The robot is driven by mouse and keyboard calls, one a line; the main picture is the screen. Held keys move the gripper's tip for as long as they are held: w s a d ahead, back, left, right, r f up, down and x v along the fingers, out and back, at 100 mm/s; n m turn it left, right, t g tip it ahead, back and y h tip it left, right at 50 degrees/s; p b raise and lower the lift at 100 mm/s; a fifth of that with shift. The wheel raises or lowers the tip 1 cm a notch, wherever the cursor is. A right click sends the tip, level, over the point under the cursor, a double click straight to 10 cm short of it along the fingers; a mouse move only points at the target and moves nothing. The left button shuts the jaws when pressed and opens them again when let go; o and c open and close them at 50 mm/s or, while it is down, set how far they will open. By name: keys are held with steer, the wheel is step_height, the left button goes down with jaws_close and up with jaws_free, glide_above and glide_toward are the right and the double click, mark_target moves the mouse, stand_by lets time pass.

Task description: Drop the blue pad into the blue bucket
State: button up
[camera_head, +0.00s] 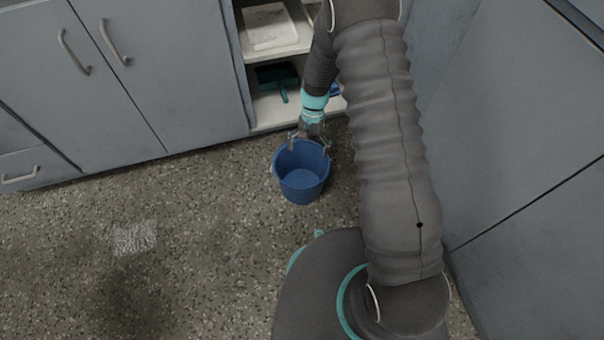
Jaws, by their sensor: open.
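The blue bucket (301,188) stands upright on the speckled floor in front of the open cabinet. My gripper (309,145) is over the bucket's back rim, pointing down, with its fingers spread apart and nothing seen between them. I cannot tell whether the fingers touch the rim. The inside of the bucket shows a paler blue round bottom; I cannot tell whether a blue pad lies flat there. A small bit of something blue (335,90) shows on the lower shelf beside my arm, mostly hidden by it; I cannot tell what it is.
The open cabinet's lower shelf (268,110) holds a dark teal dustpan-like item (277,78). A white tray (268,27) lies on the shelf above. Closed grey cabinet doors (165,70) stand at left, grey panels at right. The floor (190,220) at left is clear.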

steer(key=v, duration=0.8)
steer(key=shift+r, duration=0.15)
